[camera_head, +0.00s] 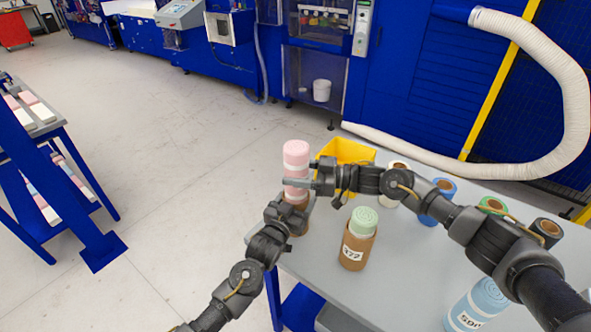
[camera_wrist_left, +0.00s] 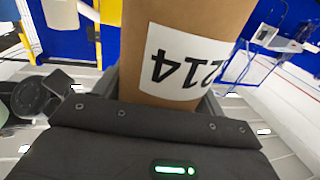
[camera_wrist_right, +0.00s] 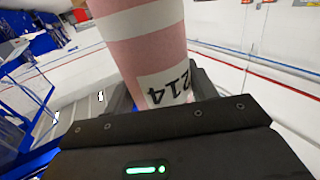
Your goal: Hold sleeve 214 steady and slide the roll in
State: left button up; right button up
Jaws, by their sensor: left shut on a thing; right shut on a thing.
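Sleeve 214 is a brown cardboard tube (camera_wrist_left: 185,30) with a white number label, upright at the table's left edge. My left gripper (camera_head: 290,212) is shut on it; its label fills the left wrist view. The pink roll (camera_head: 296,160) with white bands stands upright directly above the sleeve. My right gripper (camera_head: 305,184) is shut on the roll, which also shows in the right wrist view (camera_wrist_right: 145,40) with a 214 label.
The grey table (camera_head: 400,265) holds a brown sleeve 377 (camera_head: 355,251) with a green roll in it, a blue roll (camera_head: 478,305) at the front right, and several coloured rolls along the back. A yellow bin (camera_head: 345,151) stands behind my right gripper. A shelf cart (camera_head: 45,140) stands left.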

jog(key=shift+f, duration=0.15)
jog(key=shift+f, duration=1.8)
jog(key=shift+f, duration=0.35)
